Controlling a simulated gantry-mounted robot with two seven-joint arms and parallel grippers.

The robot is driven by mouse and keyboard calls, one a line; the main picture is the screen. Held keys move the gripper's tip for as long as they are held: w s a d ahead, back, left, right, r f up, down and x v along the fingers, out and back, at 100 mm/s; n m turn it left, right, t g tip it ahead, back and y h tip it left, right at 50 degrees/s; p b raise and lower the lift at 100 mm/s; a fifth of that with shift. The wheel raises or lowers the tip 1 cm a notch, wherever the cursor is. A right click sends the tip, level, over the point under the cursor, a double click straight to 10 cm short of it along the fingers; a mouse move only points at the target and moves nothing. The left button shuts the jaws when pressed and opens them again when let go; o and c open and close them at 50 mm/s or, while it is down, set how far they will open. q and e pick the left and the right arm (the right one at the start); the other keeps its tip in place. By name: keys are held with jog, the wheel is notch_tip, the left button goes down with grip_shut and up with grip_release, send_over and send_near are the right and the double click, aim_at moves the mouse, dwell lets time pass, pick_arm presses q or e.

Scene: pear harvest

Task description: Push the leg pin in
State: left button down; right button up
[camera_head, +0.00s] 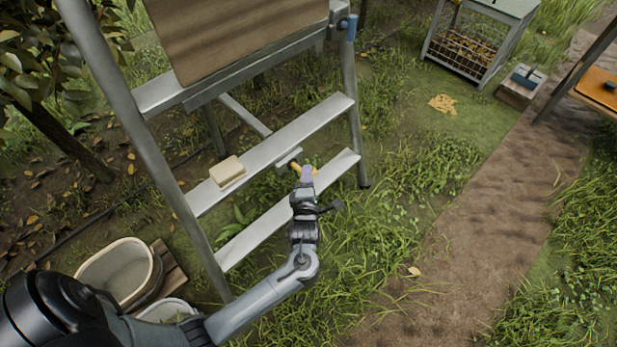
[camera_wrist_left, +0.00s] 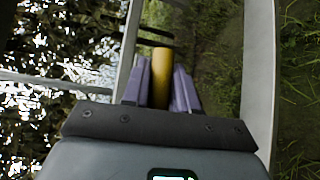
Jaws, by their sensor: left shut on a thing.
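My left gripper (camera_head: 306,174) is in front of the stepladder, near its lower steps. Its purple fingers are shut on a yellow leg pin (camera_head: 296,167). In the left wrist view the pin (camera_wrist_left: 161,72) shows as a yellow cylinder between the fingers (camera_wrist_left: 160,95). A short grey bar (camera_head: 288,157) lies just beyond the pin, by the middle step. I cannot tell whether the pin touches it or sits in a hole. The ladder's metal steps (camera_head: 313,128) and side rails (camera_head: 148,150) surround this spot. My right gripper is not in view.
A cream block (camera_head: 227,170) rests on the middle step. A brown board (camera_head: 235,30) covers the ladder's top, with a blue part (camera_head: 351,28) at its right. Pale tubs (camera_head: 115,265) stand lower left. A mesh cage (camera_head: 470,45) and orange table (camera_head: 600,88) stand at the right, beyond open grass.

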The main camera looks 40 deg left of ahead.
aim_at(298, 171)
pick_arm(q)
jog(key=a, duration=0.4)
jog(key=shift+w+f, duration=0.1)
jog(key=shift+w, duration=0.05)
jog(key=c, duration=1)
grip_release()
jog(key=shift+o, duration=0.2)
jog(key=shift+w, duration=0.1)
jog(key=shift+r, duration=0.25)
